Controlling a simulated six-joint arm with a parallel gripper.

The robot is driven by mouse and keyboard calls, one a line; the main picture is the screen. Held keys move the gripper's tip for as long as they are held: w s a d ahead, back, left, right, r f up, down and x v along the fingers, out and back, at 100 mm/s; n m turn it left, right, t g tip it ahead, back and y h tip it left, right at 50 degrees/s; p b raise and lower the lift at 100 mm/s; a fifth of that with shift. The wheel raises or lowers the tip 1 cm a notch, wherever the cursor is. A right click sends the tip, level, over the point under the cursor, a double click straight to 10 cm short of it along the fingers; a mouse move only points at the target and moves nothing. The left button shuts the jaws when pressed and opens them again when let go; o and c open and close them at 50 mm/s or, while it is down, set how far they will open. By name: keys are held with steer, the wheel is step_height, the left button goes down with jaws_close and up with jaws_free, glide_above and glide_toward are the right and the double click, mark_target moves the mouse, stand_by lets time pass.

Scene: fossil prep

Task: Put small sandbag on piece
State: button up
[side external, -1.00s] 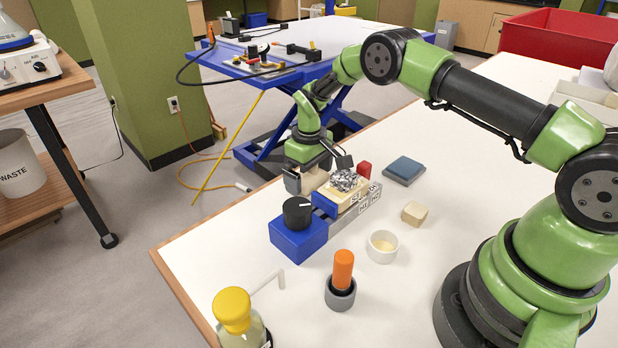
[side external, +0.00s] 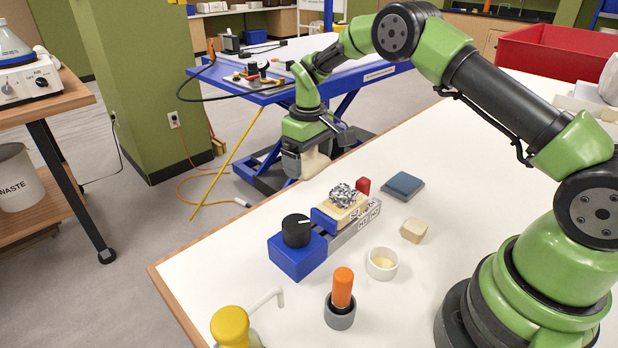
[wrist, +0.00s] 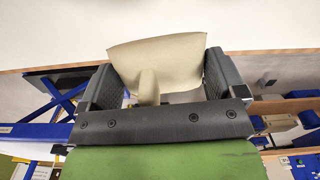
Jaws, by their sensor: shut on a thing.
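My gripper (side external: 305,163) is shut on a small beige sandbag (side external: 317,162), held in the air behind the blue vise, clear of the white table. In the wrist view the sandbag (wrist: 150,52) sits between the two dark jaws and sticks out past them. The piece seems to be the pale block (side external: 348,212) in the vise. Crumpled silver foil (side external: 342,194) lies on top of it, hiding part of its upper face. The vise (side external: 298,255) has a black knob and a grey base with printed labels. The sandbag is apart from the piece.
A blue-grey pad (side external: 403,186), a tan block (side external: 414,231), a white cup (side external: 382,264), an orange-handled tool (side external: 343,285) in a grey holder and a yellow-capped bottle (side external: 230,325) stand around. The right side of the table has free room.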

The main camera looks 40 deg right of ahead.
steer(key=s+r, duration=0.3)
steer(key=r, duration=0.4)
step_height(320, 180, up, 4)
steer(key=m, duration=0.1)
glide_above(344, 191)
step_height(344, 191, down, 10)
steer(key=shift+d+r, duration=0.1)
steer(key=o, duration=0.8)
steer(key=shift+c, duration=0.2)
